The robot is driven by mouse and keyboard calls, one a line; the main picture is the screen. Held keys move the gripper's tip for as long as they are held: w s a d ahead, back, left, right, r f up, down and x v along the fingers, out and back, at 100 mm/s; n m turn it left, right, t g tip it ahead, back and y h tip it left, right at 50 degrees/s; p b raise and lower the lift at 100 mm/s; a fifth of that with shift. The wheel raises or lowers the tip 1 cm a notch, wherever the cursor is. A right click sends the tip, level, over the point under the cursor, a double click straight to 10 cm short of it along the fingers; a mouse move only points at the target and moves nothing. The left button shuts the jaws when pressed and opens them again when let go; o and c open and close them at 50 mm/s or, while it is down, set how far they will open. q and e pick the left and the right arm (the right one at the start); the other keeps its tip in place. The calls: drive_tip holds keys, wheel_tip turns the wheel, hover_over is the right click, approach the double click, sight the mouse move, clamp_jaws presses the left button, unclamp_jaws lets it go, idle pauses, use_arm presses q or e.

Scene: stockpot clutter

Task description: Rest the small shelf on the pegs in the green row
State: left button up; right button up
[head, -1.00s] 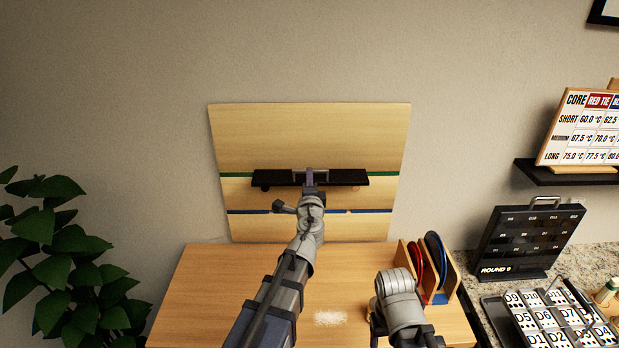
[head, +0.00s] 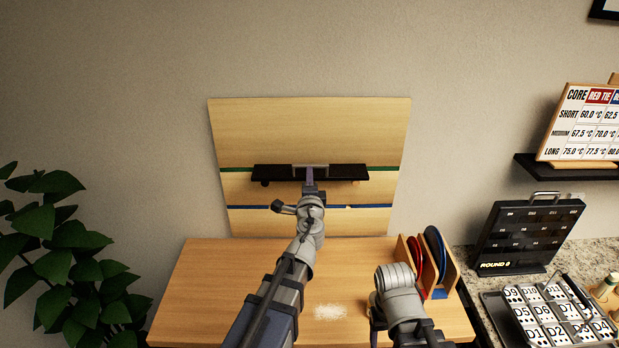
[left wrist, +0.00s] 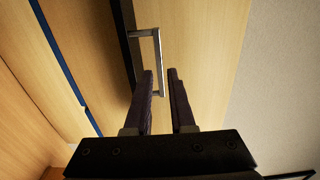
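The small shelf (head: 345,172) is a dark board with a silver handle on its front. It lies level across the green row (head: 236,169) of the wooden wall panel. A round peg end (head: 265,183) shows just under its left part; I cannot tell if the shelf touches it. My left gripper (head: 310,174) is at the handle, in front of the shelf's middle. In the left wrist view the fingers (left wrist: 163,82) stand apart, with the handle (left wrist: 158,50) running down between them and gaps showing.
The blue row (head: 240,207) runs below the shelf. A wooden table (head: 215,285) stands beneath the panel, with a pale patch on it. A wooden rack (head: 450,275) with red and blue discs stands at its right. A plant (head: 75,255) is at the left.

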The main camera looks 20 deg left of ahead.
use_arm(q)
drive_tip(key=o, duration=0.5)
drive_tip(key=v, duration=0.8)
drive_tip(key=s+d+f+n+g+y+b, duration=0.1)
drive_tip(key=s+f+n+g+b, duration=0.3)
drive_tip(key=f, duration=0.6)
drive_tip(key=s+d+f+n+g+b, duration=0.1)
drive_tip(key=s+f+n+g+b, duration=0.35)
drive_tip(key=f, duration=0.65)
drive_tip(key=s+d+f+g+h, duration=0.1)
drive_tip(key=s+d+f+g, duration=0.2)
drive_tip(key=s+d, duration=0.1)
drive_tip(key=s+d+f+n+g+h+b, duration=0.1)
drive_tip(key=s+d+f+g+h, duration=0.1)
drive_tip(key=s, duration=0.4)
drive_tip(key=s+d+f+n+g+h+b, duration=0.1)
drive_tip(key=s+d+f+g, duration=0.3)
drive_tip(key=s+d+f, duration=0.1)
drive_tip(key=shift+s+d+f+n+h, duration=0.15)
drive_tip(key=shift+d+f+n+h, duration=0.1)
drive_tip(key=shift+d+f+h, duration=0.25)
use_arm(e)
wheel_tip(320, 180, down, 10)
drive_tip(key=s+d, duration=0.1)
drive_tip(key=s, duration=0.1)
drive_tip(key=shift+d+f, duration=0.2)
